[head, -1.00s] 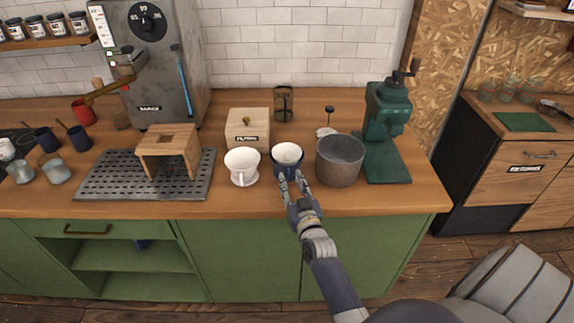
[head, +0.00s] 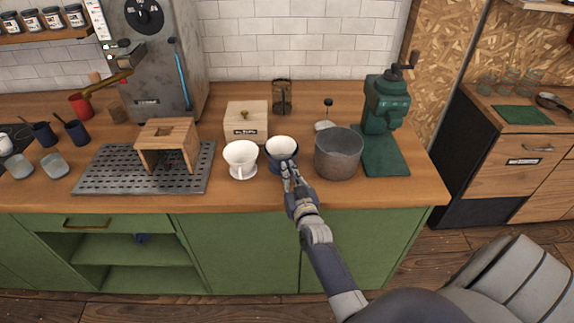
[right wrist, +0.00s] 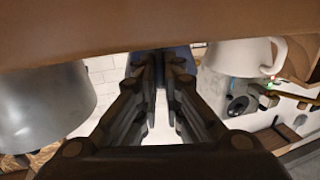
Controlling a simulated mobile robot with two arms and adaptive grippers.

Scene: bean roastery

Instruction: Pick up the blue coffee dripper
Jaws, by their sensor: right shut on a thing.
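The blue coffee dripper (head: 271,162), with a white inside, is upright at the counter's front, between a white dripper (head: 241,158) and a metal pot (head: 338,154). My right gripper (head: 289,168) is at its near side, shut on it. In the right wrist view, the two fingers (right wrist: 162,62) meet at a dark blue part of the dripper (right wrist: 183,56), mostly hidden behind them. I cannot tell any gap between dripper and counter. My left gripper is out of view.
The pot stands close right of my right gripper, with a green grinder (head: 386,125) beyond. A wooden box (head: 246,122) is behind the drippers. A wooden stand (head: 167,133) sits on the drip tray (head: 100,180) at left. Bare counter (head: 240,196) lies in front.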

